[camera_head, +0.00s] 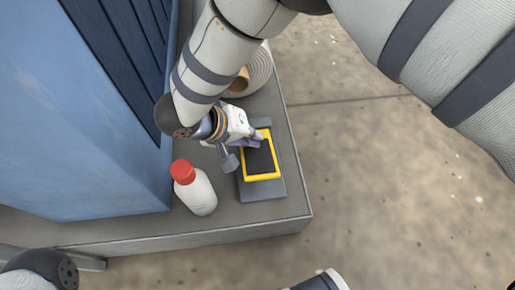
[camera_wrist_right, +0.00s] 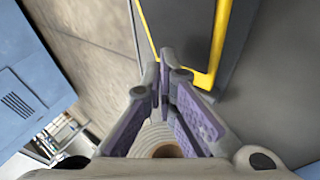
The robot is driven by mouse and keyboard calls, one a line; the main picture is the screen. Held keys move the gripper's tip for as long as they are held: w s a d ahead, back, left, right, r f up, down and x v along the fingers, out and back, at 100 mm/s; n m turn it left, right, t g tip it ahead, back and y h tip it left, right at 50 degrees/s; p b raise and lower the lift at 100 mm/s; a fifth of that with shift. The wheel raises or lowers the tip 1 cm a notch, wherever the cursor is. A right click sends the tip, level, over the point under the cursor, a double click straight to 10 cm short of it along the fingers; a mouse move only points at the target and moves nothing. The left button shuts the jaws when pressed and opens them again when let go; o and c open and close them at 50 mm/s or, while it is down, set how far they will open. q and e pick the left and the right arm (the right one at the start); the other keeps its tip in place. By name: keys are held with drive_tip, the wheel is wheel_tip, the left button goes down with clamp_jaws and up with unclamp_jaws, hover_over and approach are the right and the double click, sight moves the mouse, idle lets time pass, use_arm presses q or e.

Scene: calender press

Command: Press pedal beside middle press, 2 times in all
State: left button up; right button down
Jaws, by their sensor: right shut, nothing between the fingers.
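The pedal (camera_head: 264,160), a black pad with a yellow rim, lies on a grey base plate beside a blue press (camera_head: 80,130). I cannot tell whether this press is the middle one. My right gripper (camera_head: 252,143) is shut and empty over the far left part of the pedal. In the wrist view, its fingertips (camera_wrist_right: 163,72) meet in front of the dark pad (camera_wrist_right: 180,28) and the yellow rim (camera_wrist_right: 208,78). I cannot tell whether they touch it. My left gripper is not in view.
A white bottle with a red cap (camera_head: 194,189) stands left of the pedal, close to the gripper. A pale round coil or roll (camera_head: 260,72) with a brown core lies behind. The grey plinth (camera_head: 285,215) ends just right of the pedal; open floor (camera_head: 400,180) lies beyond.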

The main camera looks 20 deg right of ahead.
sight(254, 149)
drive_tip(key=shift+f, duration=0.1)
drive_tip(key=shift+s+f, duration=0.1)
drive_tip(key=shift+f, duration=0.25)
drive_tip(key=shift+s+a+f+b, duration=0.1)
drive_tip(key=shift+s+f+b, duration=0.1)
drive_tip(key=shift+f, duration=0.4)
drive_tip(key=shift+s+a+f+b, duration=0.1)
drive_tip(key=shift+s+f, duration=0.1)
drive_tip(key=shift+f, duration=0.4)
idle(1.1)
drive_tip(key=shift+d+r, duration=0.1)
drive_tip(key=shift+w+d+r+p, duration=0.1)
drive_tip(key=shift+w+r+p, duration=0.15)
drive_tip(key=shift+r+p, duration=0.4)
drive_tip(key=shift+w+r+p, duration=0.2)
drive_tip(key=shift+r+p, duration=0.25)
drive_tip(key=shift+r, duration=0.4)
drive_tip(key=r, duration=0.1)
drive_tip(key=w+r+p, duration=0.1)
drive_tip(key=r, duration=0.1)
drive_tip(key=r+p, duration=0.1)
drive_tip(key=r, duration=0.1)
drive_tip(key=shift+w+d, duration=0.2)
drive_tip(key=shift+w, duration=0.05)
